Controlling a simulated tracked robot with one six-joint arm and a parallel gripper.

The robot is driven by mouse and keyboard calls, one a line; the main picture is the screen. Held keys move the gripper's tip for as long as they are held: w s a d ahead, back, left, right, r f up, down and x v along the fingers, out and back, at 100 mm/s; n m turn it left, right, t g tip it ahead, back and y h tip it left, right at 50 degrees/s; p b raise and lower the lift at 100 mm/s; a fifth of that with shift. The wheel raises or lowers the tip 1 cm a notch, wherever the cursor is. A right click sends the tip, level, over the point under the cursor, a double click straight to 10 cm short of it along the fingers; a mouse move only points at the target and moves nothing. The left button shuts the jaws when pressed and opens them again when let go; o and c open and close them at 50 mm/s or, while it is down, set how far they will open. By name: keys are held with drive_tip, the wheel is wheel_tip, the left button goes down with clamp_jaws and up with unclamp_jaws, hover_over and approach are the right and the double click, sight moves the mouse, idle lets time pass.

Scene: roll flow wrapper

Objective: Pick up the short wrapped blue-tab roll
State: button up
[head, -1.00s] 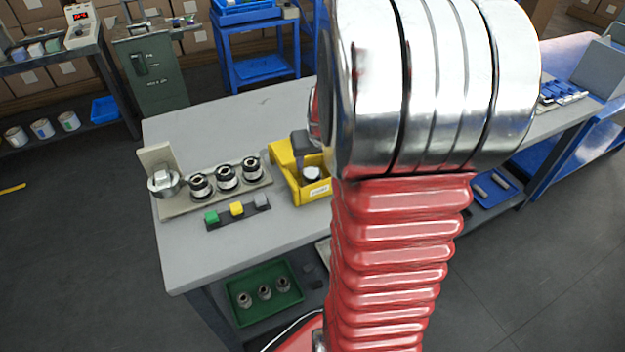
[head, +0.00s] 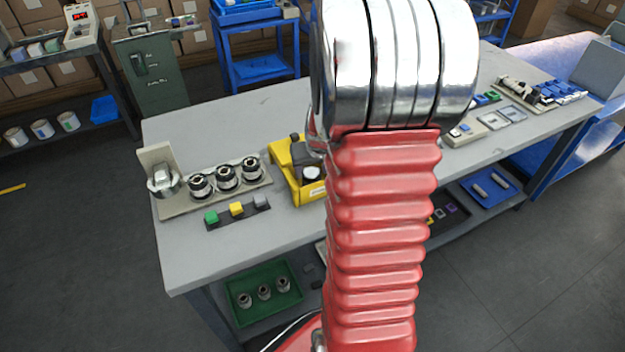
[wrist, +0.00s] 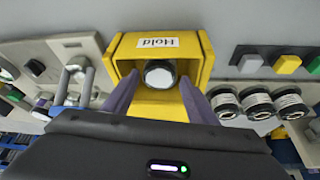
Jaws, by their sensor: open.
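A short roll (head: 311,174) with a white top and dark rim stands in the yellow bin (head: 312,194) on the bench. In the wrist view the same roll (wrist: 159,74) is inside the yellow bin (wrist: 205,58), whose label reads "Hold". I cannot make out a blue tab on it. My gripper (wrist: 158,82) is open, one finger on each side of the roll in that view, and holds nothing. I cannot tell how far the fingertips are from the roll. In the head view my arm partly hides the bin and the gripper.
Several dark-rimmed rolls stand on a rack (head: 240,190) left of the bin. A strip with green, yellow and grey blocks (head: 237,212) lies in front of it. Small square pieces and devices (head: 500,117) occupy the bench's right side.

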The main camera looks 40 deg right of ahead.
sight(311, 174)
drive_tip(key=shift+x, duration=2.05)
drive_tip(key=shift+s, duration=0.15)
drive_tip(key=shift+c, duration=0.3)
drive_tip(key=c, duration=0.8)
drive_tip(key=shift+r, duration=0.1)
drive_tip(key=shift+c, duration=0.2)
wheel_tip(311, 174, up, 18)
